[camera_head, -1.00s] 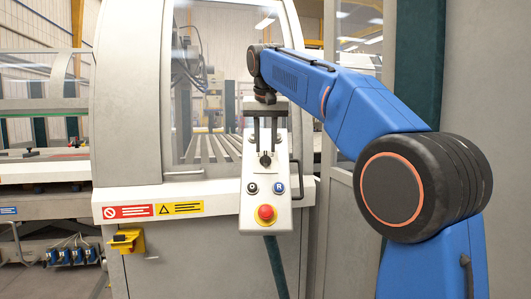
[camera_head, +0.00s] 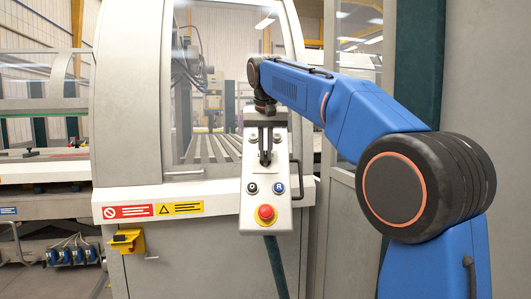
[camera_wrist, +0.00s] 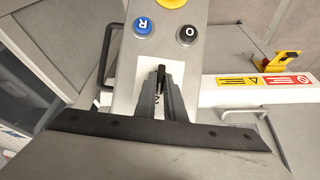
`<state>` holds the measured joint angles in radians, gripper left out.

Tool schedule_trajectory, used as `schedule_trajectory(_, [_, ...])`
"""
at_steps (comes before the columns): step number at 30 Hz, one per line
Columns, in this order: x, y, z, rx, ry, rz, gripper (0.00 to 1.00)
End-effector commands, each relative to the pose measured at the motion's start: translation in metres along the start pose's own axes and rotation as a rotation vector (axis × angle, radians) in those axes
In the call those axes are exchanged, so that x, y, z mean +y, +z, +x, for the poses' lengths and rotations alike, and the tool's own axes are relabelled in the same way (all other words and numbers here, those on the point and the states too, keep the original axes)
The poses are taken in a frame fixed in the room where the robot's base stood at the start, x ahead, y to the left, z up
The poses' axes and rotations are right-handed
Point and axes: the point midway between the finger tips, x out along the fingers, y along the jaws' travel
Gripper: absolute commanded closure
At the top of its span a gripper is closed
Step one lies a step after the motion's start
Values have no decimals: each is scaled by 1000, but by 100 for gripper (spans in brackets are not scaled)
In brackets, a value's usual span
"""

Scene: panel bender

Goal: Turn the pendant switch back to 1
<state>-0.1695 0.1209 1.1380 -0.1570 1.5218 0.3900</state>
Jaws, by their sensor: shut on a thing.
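The pendant (camera_head: 267,190) is a light grey control box on the front of the machine. It carries a black button marked O (camera_head: 252,188), a blue button marked R (camera_head: 279,188) and a red emergency stop (camera_head: 265,213) on yellow. My gripper (camera_head: 265,162) reaches down to the upper part of the pendant. In the wrist view its two dark fingers are close together, shut on the black pendant switch (camera_wrist: 161,69). The fingers hide most of the switch and its plate. A mark that looks like a 2 shows between the fingers.
A dark handle (camera_head: 299,180) runs along the pendant's right side. Behind is the machine's glazed door (camera_head: 225,90). A yellow switch box (camera_head: 127,241) sits lower left, below the red and yellow warning labels (camera_head: 152,210).

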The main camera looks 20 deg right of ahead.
Motion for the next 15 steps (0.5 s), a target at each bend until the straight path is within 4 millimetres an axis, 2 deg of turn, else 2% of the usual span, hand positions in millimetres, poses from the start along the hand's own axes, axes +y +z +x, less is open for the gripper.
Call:
schedule_trajectory(8, [-2,0,0,0,41,-74,100])
schedule_trajectory(15, [-5,1,0,0,129,-230,100])
